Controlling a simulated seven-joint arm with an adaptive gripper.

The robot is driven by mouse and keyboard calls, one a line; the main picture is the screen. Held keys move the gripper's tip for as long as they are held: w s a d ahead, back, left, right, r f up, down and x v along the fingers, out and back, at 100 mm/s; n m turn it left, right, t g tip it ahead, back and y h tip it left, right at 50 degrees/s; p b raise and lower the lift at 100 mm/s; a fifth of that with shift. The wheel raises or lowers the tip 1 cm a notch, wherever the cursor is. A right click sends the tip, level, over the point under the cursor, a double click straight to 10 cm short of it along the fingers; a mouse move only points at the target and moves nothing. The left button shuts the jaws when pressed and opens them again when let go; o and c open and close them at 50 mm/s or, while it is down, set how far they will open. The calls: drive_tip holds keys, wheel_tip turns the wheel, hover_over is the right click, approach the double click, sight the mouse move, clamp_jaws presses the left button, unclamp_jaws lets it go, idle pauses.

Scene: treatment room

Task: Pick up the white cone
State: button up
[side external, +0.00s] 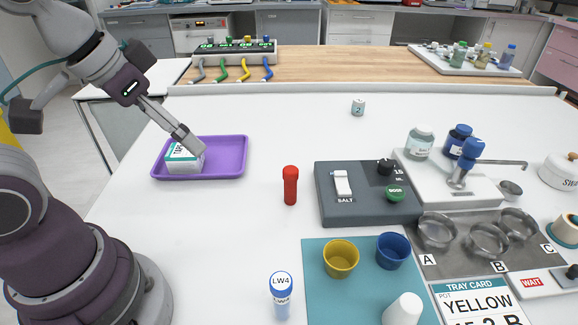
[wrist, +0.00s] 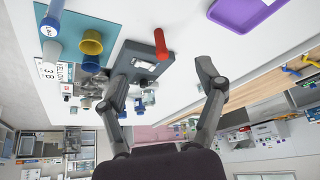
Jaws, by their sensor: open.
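The white cone (side external: 403,310) stands on the teal mat (side external: 318,290) at the bottom of the side external view, its base cut off by the frame edge.
A yellow cup (side external: 341,260) and a blue cup (side external: 392,251) stand just beyond the cone. A blue-capped LW4 tube (side external: 281,300) is left of the mat. A red tube (side external: 290,186) and a dark grey block (side external: 345,212) stand farther back.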

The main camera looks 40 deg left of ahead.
drive_tip(key=w+d+m+h, duration=0.2)
drive_tip(key=w+d+m, duration=0.2)
drive_tip(key=w+d, duration=0.1)
drive_tip(key=m+g+h, duration=0.3)
drive_tip(key=m+h, duration=0.1)
drive_tip(key=m, duration=0.5)
approach(412, 317)
wheel_tip(412, 317, down, 3)
drive_tip(key=w, duration=0.2)
drive_tip(key=x, duration=1)
drive_tip(key=shift+s+d, duration=0.1)
drive_tip(key=shift+s, duration=0.05)
drive_tip(key=c, duration=0.9)
